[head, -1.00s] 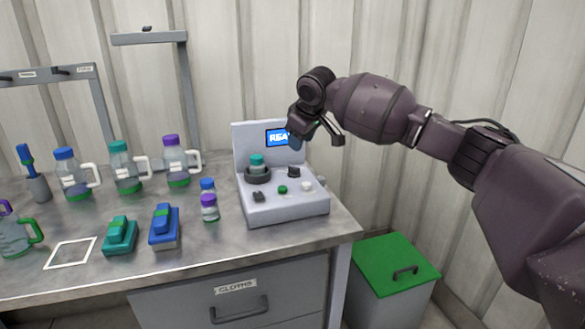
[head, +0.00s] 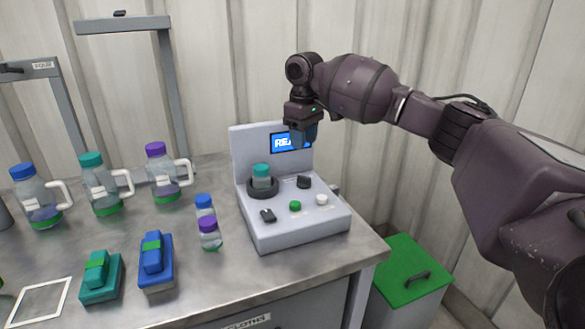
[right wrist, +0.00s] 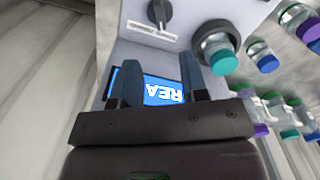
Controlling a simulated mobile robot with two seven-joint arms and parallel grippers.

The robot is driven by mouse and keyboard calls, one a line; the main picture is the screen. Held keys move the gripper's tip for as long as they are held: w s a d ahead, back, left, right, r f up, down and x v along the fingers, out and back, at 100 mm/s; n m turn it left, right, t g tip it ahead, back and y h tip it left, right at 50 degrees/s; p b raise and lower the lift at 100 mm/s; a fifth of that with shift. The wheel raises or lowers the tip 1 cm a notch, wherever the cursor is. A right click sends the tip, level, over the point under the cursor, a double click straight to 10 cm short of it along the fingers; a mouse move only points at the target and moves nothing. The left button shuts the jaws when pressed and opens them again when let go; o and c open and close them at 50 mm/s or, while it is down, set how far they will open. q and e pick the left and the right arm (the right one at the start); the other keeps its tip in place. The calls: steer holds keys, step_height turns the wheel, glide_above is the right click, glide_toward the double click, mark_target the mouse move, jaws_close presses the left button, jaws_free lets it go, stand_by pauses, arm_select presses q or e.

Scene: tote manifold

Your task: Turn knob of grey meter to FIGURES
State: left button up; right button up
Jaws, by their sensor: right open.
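The grey meter (head: 297,227) stands at the right end of the bench. Its upright back panel carries a lit blue screen (head: 288,142), partly covered by my right gripper. A dark knob (head: 304,182) sits on its deck below the screen. The right wrist view shows this knob (right wrist: 160,12) with a pale pointer line and small labels too blurred to read. My right gripper (head: 303,140) points down in front of the screen, above and apart from the knob. Its fingers (right wrist: 160,80) are apart with nothing between them. My left gripper is out of view.
The deck also holds a teal-lidded jar (head: 261,172) in a dark ring, a second dark control (head: 268,215), a green button (head: 295,205) and a white button (head: 322,199). A green-lidded bin (head: 405,265) stands beside the bench.

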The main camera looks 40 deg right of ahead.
steer(key=b, duration=0.1)
glide_above(304, 176)
step_height(304, 176, down, 4)
steer(key=shift+s+f, duration=0.1)
steer(key=shift+s, duration=0.05)
step_height(304, 176, down, 5)
steer(key=shift+r+b, duration=0.1)
steer(key=shift+b, duration=0.45)
steer(key=shift+f, duration=0.65)
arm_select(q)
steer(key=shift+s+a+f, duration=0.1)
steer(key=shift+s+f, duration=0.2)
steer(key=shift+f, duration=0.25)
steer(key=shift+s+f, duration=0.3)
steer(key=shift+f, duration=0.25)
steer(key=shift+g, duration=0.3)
arm_select(e)
jaws_close()
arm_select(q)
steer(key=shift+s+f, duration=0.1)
